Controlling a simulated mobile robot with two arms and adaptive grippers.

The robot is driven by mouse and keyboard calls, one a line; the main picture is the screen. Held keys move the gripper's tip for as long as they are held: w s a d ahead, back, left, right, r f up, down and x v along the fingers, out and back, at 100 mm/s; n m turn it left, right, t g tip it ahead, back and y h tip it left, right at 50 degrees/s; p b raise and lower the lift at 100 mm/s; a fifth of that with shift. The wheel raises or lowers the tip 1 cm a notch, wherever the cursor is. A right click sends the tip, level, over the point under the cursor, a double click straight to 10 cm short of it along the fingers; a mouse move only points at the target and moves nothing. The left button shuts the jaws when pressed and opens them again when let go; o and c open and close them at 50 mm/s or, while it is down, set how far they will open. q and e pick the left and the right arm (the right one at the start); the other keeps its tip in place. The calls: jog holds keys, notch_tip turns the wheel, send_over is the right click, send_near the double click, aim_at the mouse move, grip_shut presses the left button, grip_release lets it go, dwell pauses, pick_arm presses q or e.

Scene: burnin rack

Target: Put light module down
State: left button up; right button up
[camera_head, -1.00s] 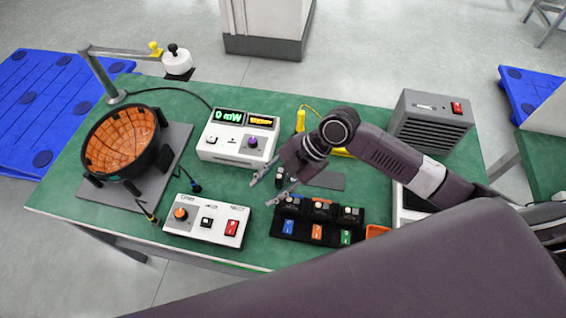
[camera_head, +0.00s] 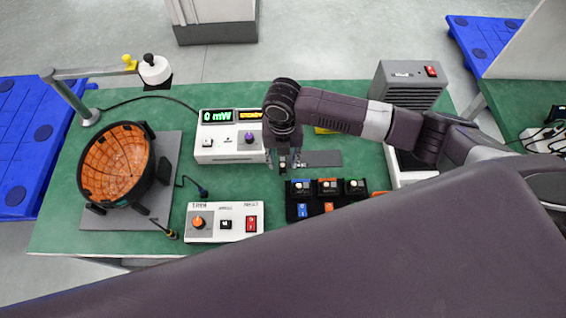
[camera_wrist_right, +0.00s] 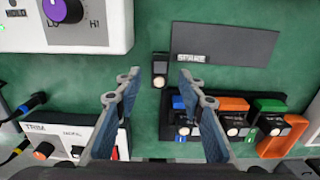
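A small black light module (camera_wrist_right: 160,72) with a pale round lens stands on the green table, left of the grey plate marked SPARE (camera_wrist_right: 225,42). In the head view the module (camera_head: 283,167) shows just below my right gripper (camera_head: 283,161). My right gripper points down and is open, its two fingertips apart on either side of the module; a gap shows on both sides in the wrist view. A black tray (camera_head: 293,213) beside it holds three modules with blue, orange and green markings. My left gripper is not in view.
A white power meter (camera_head: 229,150) stands behind left, a white TRIM control box (camera_head: 224,236) in front left. An orange-lined bowl (camera_head: 115,165) sits on a grey base at the left. A grey vented box (camera_head: 408,90) stands back right. Green table shows free around the module.

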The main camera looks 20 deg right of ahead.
aim_at(283, 164)
jog(key=shift+f, duration=1.5)
grip_shut()
